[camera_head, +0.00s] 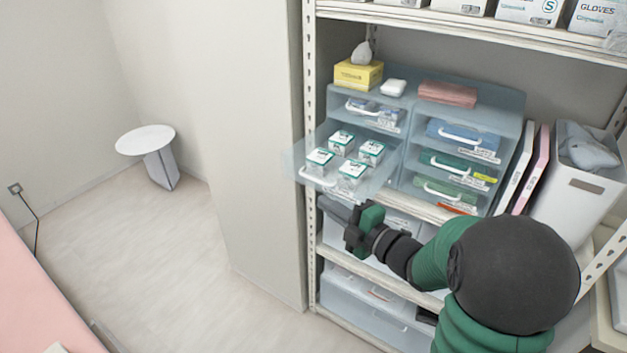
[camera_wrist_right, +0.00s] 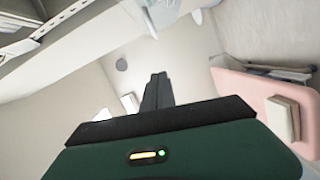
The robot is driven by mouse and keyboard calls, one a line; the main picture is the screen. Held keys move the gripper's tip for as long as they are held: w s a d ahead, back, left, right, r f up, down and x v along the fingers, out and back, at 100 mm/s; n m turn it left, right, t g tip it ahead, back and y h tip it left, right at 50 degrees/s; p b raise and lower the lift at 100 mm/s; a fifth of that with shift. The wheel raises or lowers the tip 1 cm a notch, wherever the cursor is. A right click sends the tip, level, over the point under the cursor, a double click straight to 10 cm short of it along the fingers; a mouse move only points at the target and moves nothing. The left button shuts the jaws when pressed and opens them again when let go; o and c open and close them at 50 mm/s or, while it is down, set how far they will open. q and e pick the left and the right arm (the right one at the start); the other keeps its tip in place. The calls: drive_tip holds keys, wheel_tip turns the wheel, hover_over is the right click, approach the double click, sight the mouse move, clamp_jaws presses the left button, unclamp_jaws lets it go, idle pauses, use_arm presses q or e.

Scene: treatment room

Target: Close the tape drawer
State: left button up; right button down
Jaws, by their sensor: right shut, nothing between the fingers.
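The tape drawer (camera_head: 312,185) is a clear bluish drawer pulled out at the lower left of the drawer unit (camera_head: 398,97) on the shelf. It holds several small white and green boxes (camera_head: 351,172) and has a white handle (camera_head: 317,178) on its front. My right gripper (camera_head: 324,203) is shut and empty, just below the front of the drawer; whether it touches the drawer cannot be told. My left gripper is not in view.
The unit's other drawers are closed, each with a white handle (camera_head: 459,137). A yellow tissue box (camera_head: 358,75) and a red pack (camera_head: 447,93) sit on top. Folders and a white bin (camera_head: 578,175) stand at the right. Open floor lies left of the shelf's metal post (camera_head: 309,120).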

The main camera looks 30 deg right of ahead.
sight(316, 185)
drive_tip(key=w+d+f+p, duration=0.1)
drive_tip(key=w+d+p, duration=0.1)
drive_tip(key=w, duration=0.7)
drive_tip(key=shift+d+f, duration=0.3)
drive_tip(key=shift+d, duration=0.1)
drive_tip(key=shift+w+d, duration=0.1)
